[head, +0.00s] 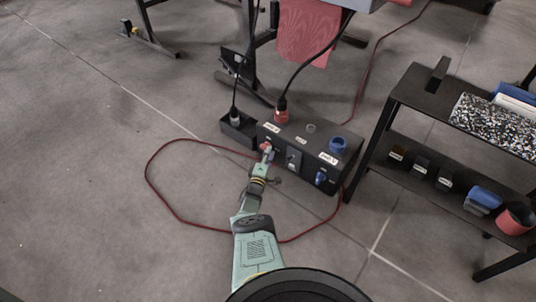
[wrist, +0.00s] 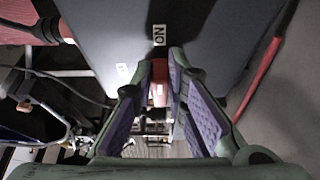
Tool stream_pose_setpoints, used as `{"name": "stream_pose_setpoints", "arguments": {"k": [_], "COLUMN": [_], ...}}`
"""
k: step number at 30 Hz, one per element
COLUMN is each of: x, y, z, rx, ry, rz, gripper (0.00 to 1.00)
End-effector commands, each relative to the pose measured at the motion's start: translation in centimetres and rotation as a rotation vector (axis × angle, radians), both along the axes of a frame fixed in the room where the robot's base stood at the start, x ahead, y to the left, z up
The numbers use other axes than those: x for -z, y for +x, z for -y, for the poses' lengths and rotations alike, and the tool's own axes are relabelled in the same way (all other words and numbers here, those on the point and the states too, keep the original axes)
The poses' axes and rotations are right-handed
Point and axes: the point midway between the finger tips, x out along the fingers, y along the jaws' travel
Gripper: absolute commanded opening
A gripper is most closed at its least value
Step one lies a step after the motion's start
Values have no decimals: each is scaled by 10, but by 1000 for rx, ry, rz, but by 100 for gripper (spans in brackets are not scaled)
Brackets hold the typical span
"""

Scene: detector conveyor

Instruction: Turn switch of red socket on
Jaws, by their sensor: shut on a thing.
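A black socket box (head: 304,166) sits on the floor. The red socket (head: 281,116) is on its top left and has a black cable plugged in. The red switch (head: 265,146) is on the front face below it. My gripper (head: 264,158) reaches the front face at this switch. In the wrist view, my gripper (wrist: 161,78) has its two fingers closed around the red switch (wrist: 159,92). A white "ON" label (wrist: 159,35) is on the box face just beyond the fingertips. The switch's exact angle is hard to tell.
A blue socket (head: 337,145) and blue switch (head: 320,178) are on the box's right part. A black shelf cart (head: 395,101) stands close on the right. A red cable (head: 163,201) loops over the floor around my arm. The floor at left is clear.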

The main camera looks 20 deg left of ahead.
Motion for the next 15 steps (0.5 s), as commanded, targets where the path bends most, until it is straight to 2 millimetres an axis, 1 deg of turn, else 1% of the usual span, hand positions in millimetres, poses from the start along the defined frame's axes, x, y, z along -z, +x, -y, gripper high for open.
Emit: {"name": "stream_pose_setpoints", "arguments": {"k": [4,5,13,15], "x": [0,0,0,0], "y": [1,1,1,0], "z": [1,1,1,1], "rx": [4,4,2,2], "ry": [4,4,2,2], "rz": [0,0,-1,-1], "gripper": [0,15,33,33]}}
